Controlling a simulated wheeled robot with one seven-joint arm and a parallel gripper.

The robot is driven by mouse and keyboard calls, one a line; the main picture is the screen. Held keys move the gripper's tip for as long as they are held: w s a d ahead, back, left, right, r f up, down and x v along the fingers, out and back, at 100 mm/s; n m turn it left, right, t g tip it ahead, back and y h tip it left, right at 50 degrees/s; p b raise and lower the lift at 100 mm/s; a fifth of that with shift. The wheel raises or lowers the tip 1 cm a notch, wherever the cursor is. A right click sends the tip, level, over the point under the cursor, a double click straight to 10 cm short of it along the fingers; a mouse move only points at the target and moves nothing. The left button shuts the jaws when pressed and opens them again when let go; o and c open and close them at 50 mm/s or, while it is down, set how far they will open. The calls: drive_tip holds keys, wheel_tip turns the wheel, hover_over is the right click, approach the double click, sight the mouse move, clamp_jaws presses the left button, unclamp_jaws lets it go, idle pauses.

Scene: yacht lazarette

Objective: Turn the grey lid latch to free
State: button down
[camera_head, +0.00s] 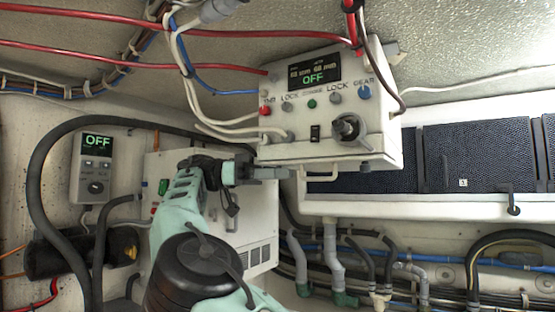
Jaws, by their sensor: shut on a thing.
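The white control box (385,145) hangs at upper centre, its display reading OFF. My arm comes up from below, and my gripper (276,173) is at the box's lower left corner. Its jaws are shut on a small grey part there, which seems to be the grey lid latch (285,171). The fingers hide most of it, so I cannot tell its turn angle.
The box front has a black rotary knob (348,129), a black rocker switch (315,132) and several coloured buttons. Red and white cables run into it. A white vented cabinet (258,225) stands behind my arm. A thick black hose (40,180) loops at left.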

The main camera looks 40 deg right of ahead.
idle(0.5)
drive_tip(key=c, duration=1.4)
unclamp_jaws()
drive_tip(key=shift+o, duration=0.2)
